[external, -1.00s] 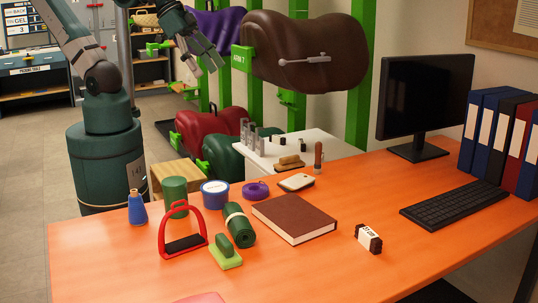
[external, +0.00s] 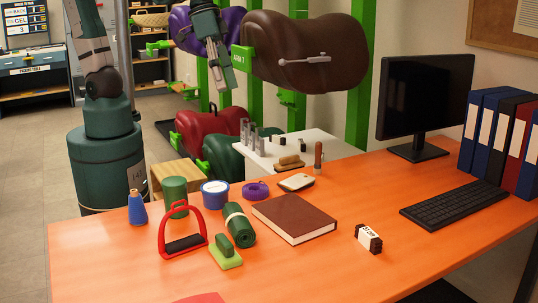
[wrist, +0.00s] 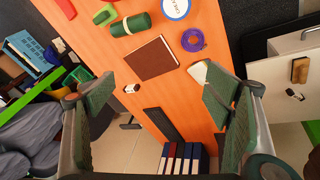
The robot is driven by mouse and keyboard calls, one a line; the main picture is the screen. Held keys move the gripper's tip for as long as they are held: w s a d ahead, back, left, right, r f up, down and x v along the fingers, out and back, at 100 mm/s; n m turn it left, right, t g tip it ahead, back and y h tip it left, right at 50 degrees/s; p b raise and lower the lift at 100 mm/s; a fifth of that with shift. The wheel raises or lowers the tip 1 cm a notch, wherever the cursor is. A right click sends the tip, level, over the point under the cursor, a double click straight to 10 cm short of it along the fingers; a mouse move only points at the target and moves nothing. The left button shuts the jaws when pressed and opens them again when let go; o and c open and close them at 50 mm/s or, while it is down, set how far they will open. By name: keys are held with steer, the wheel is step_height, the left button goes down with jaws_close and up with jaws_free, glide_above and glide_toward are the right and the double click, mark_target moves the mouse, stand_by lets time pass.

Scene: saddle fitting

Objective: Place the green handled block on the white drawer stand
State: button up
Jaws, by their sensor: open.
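The green handled block (external: 226,251) lies on the orange table near its front left, between the red stirrup and the dark green roll. It also shows at the top of the wrist view (wrist: 105,15). The white drawer stand (external: 335,150) is behind the table, with small items on top; its edge shows at the right of the wrist view (wrist: 290,44). My gripper (external: 222,82) is high in the air behind the table, fingers pointing down, far from the block. In the wrist view its two fingers (wrist: 158,98) are wide apart with nothing between them.
Around the block are a red stirrup (external: 182,243), a green roll (external: 239,225), a green cylinder (external: 174,191), a blue bottle (external: 137,208) and a brown book (external: 294,218). A brown brush (external: 289,163) is on the stand. Saddles (external: 305,60) hang near my gripper. The table's front middle is clear.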

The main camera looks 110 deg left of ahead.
steer(key=w+d+f+n+g+b, duration=0.1)
steer(key=w+d+f+n+g, duration=0.1)
steer(key=w+d+f, duration=0.4)
steer(key=n+g+h+b, duration=0.1)
steer(key=n+g+b, duration=0.2)
steer(key=n+g, duration=0.15)
glide_above(226, 238)
steer(key=w+a, duration=0.2)
step_height(226, 238, down, 20)
steer(key=r, duration=0.1)
steer(key=shift+s+f+m+g, duration=0.15)
steer(key=shift+f+m+g, duration=0.05)
steer(key=shift+m+g, duration=0.2)
steer(key=shift+f, duration=0.1)
steer(key=shift+x, duration=1.2)
steer(key=shift+f, duration=0.1)
steer(key=shift+d+b+x, duration=0.15)
steer(key=shift+b+x, duration=0.25)
steer(key=shift+x, duration=0.85)
steer(key=shift+d+b+x, duration=0.15)
steer(key=shift+b+x, duration=0.2)
steer(key=shift+x, duration=0.95)
